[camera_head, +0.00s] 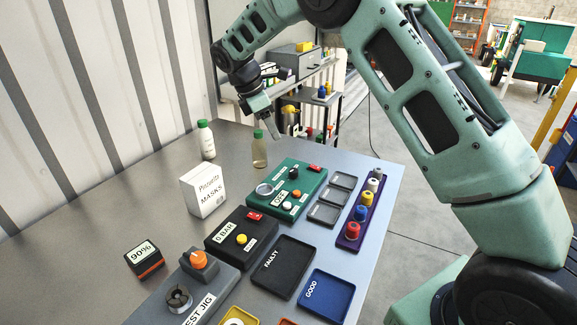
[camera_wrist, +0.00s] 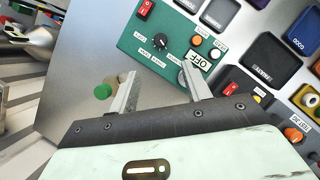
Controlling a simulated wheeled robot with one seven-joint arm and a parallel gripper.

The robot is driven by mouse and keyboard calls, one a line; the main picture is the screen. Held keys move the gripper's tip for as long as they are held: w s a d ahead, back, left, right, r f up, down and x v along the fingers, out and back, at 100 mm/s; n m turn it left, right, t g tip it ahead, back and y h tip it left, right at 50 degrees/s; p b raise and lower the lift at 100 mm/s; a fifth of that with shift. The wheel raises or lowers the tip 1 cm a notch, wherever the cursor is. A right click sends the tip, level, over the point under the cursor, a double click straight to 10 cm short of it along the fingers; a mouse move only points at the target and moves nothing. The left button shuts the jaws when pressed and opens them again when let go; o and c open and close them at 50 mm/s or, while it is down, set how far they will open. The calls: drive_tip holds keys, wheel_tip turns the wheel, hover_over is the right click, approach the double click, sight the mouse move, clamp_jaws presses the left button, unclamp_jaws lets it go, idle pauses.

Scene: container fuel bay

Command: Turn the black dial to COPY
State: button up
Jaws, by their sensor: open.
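The black dial (camera_wrist: 160,41) sits on a green panel (camera_wrist: 135,45) in the wrist view, with small labels around it too blurred to read. In the head view the dial (camera_head: 293,173) is a small dark knob near the back of the green panel (camera_head: 312,186). The panel's display (camera_wrist: 201,61) reads OFF. My gripper (camera_wrist: 158,76) is open and empty, its fingers wide apart, pointing toward the panel with the dial ahead between them. In the head view my gripper (camera_head: 270,125) is raised above the table behind the panel, apart from the dial.
The panel also carries a red rocker switch (camera_wrist: 146,9), an orange button (camera_wrist: 197,40) and a white button (camera_wrist: 215,53). A green-capped bottle (camera_head: 259,152) stands close behind the panel, another (camera_head: 206,140) to its left. A white masks box (camera_head: 204,191) stands left of the panel.

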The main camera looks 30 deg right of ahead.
sight(294, 170)
drive_tip(key=p+x, duration=0.3)
drive_tip(key=x, duration=1.2)
drive_tip(key=shift+d+f, duration=0.1)
drive_tip(key=shift+f, duration=0.05)
drive_tip(key=c, duration=1)
